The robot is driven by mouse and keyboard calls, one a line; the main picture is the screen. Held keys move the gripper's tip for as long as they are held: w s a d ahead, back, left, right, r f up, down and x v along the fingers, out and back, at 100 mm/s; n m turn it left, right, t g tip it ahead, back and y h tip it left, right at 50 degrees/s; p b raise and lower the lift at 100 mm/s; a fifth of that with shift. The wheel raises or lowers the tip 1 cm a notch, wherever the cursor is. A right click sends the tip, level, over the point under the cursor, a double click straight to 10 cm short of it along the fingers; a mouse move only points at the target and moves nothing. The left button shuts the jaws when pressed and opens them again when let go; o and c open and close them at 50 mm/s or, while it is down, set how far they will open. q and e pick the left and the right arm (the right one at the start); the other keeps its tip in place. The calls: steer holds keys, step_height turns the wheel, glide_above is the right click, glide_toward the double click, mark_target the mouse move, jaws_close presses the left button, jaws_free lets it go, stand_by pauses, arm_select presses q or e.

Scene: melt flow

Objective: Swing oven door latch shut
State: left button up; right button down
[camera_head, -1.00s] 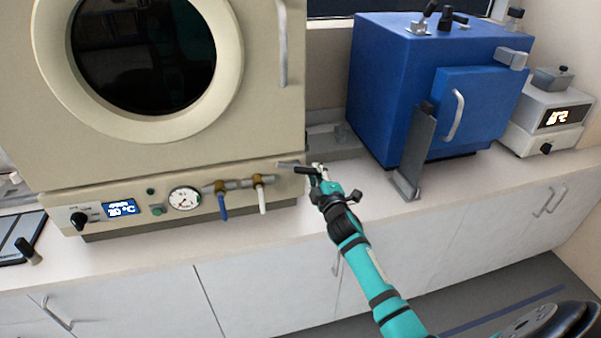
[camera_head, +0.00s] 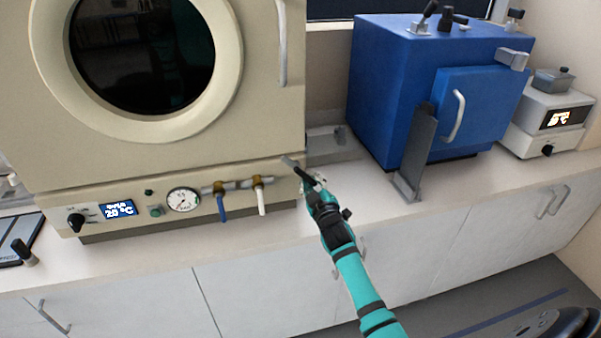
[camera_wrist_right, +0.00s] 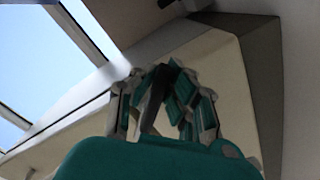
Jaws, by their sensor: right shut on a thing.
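The beige oven (camera_head: 200,158) stands at the left, with its round dark window and door closed against the body as far as I can see. Its latch (camera_head: 304,176) is a short lever with a light metal pivot end and a black grip, at the lower right corner of the door. The lever slants down to the right. My right gripper (camera_head: 313,186) is shut on the black grip, which also shows as a dark bar between the fingers in the right wrist view (camera_wrist_right: 152,100). The fingertips partly hide the grip. My left gripper is not in view.
A blue furnace (camera_head: 385,85) with its own door and handle stands to the right on the counter (camera_head: 350,190). A gauge (camera_head: 183,200) and blue and white valve levers sit close left of the latch. The counter front between the ovens is clear.

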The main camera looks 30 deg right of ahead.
mark_target(296, 180)
steer(key=shift+a+f+m, duration=0.25)
steer(key=shift+a+m, duration=0.05)
steer(key=shift+m, duration=0.4)
steer(key=m, duration=0.1)
steer(key=a+m, duration=0.1)
steer(key=m, duration=0.1)
steer(key=shift+w+a+f+m, duration=0.25)
steer(key=shift+f+m, duration=0.05)
steer(key=shift+f, duration=0.1)
steer(key=a+m, duration=0.1)
steer(key=m, duration=0.1)
steer(key=shift+w+a+m, duration=0.15)
steer(key=shift+m, duration=0.25)
steer(key=c, duration=1.2)
jaws_free()
steer(key=shift+c, duration=0.2)
